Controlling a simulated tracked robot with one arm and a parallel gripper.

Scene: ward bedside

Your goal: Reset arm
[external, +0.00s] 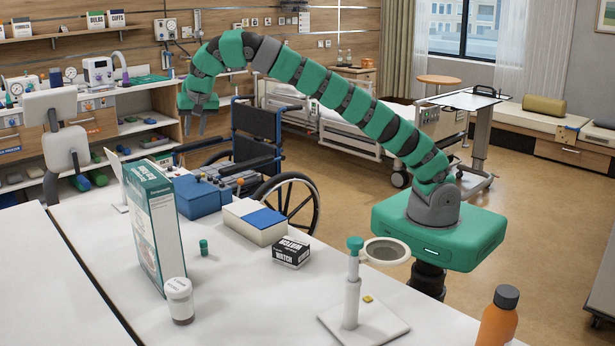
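My arm (340,95), green and grey, rises from its green base at the right and arches to the left above the white table. My gripper (196,122) hangs at the arm's far end, pointing down, high above the table and in front of the shelves at the left. Its two fingers look spread a little apart, and I see nothing between them. It touches nothing that I can see.
On the table (235,300) stand a tall box (155,225), a white jar (179,300), a blue box (197,195), a white and blue box (255,222), a black watch box (291,252), a ring stand (352,290) and an orange bottle (499,318). A wheelchair (262,150) stands behind.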

